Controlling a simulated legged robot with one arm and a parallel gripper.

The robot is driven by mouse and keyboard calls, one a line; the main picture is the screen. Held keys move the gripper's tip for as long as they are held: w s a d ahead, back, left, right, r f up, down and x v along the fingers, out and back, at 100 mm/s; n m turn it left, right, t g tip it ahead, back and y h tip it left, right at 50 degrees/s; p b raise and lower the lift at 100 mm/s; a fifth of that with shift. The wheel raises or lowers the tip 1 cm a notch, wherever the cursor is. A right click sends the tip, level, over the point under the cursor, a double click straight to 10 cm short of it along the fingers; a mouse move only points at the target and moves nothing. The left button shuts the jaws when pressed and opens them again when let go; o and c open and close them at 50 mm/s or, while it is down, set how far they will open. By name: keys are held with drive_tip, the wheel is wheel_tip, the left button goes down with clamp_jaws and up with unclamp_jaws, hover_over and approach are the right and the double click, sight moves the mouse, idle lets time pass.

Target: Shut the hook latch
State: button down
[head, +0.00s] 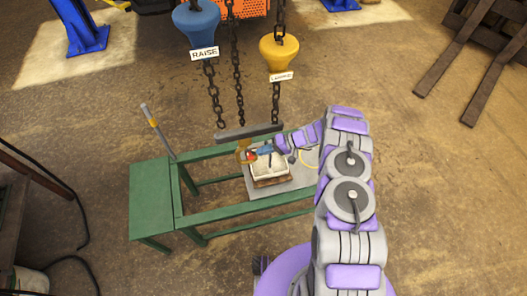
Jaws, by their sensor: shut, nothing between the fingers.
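A grey lifting bar (248,132) hangs on dark chains above the green bench frame. Below its left end is a small yellow-orange piece (243,150), perhaps the hook. Its latch is too small to make out. My arm reaches up from the lower right and bends left over the bench. My gripper (290,157) is at its end, beside the white tray and to the right of the yellow-orange piece. It is shut and holds nothing. I cannot tell whether it touches anything.
The green bench (150,200) carries a grey plate (262,190) and a white tray (270,172) with small blue and red items. A blue RAISE handle (196,22) and a yellow lower handle (279,52) hang above. Forklift tines (455,60) lie at upper right. Floor at right is clear.

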drive_tip(key=shift+r, duration=0.1)
idle(0.3)
drive_tip(key=w+d+f, duration=0.2)
drive_tip(key=d, duration=1.2)
drive_tip(key=shift+f+p, duration=0.15)
drive_tip(key=shift+p, duration=0.15)
